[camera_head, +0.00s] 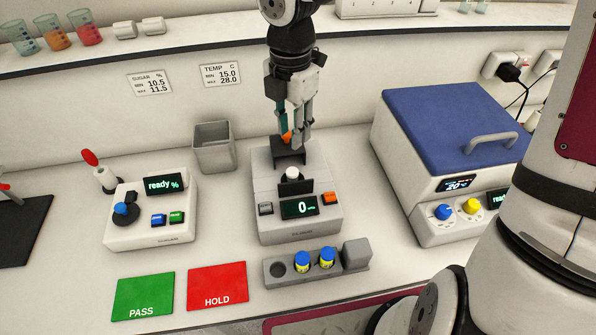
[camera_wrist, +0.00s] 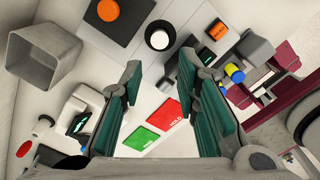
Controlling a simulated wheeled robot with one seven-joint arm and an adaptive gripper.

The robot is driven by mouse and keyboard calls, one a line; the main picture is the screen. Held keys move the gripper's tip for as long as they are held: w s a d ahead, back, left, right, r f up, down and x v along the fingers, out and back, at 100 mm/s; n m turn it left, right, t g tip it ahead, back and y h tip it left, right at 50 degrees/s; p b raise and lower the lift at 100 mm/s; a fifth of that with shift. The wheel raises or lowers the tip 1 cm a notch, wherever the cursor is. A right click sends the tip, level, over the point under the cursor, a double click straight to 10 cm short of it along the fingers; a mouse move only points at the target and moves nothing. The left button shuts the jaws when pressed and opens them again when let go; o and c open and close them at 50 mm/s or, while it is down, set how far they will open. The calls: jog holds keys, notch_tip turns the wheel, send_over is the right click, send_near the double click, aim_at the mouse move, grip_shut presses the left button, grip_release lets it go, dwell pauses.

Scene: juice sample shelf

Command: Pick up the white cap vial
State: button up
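The white cap vial (camera_head: 292,174) stands upright in a dark fixture on the grey weighing device (camera_head: 265,190); only its round white top (camera_wrist: 159,40) shows in the wrist view. My gripper (camera_head: 296,138) points down above the rear of that device, behind the white cap. In the wrist view its two green-padded fingers (camera_wrist: 160,68) are spread apart with nothing between them. The white cap appears just past the fingertips, apart from them.
An orange cap (camera_wrist: 108,10) sits on the dark plate close by. A rack (camera_head: 280,283) with two blue-capped vials is in front. A grey bin (camera_head: 214,155) stands left, and a blue-lidded box (camera_head: 450,120) right. Green PASS (camera_head: 143,296) and red HOLD (camera_head: 217,287) mats lie front left.

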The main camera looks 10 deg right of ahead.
aim_at(292, 171)
notch_tip(292, 171, down, 12)
jog(key=shift+f+b, duration=0.25)
jog(key=shift+b, duration=0.5)
grip_shut()
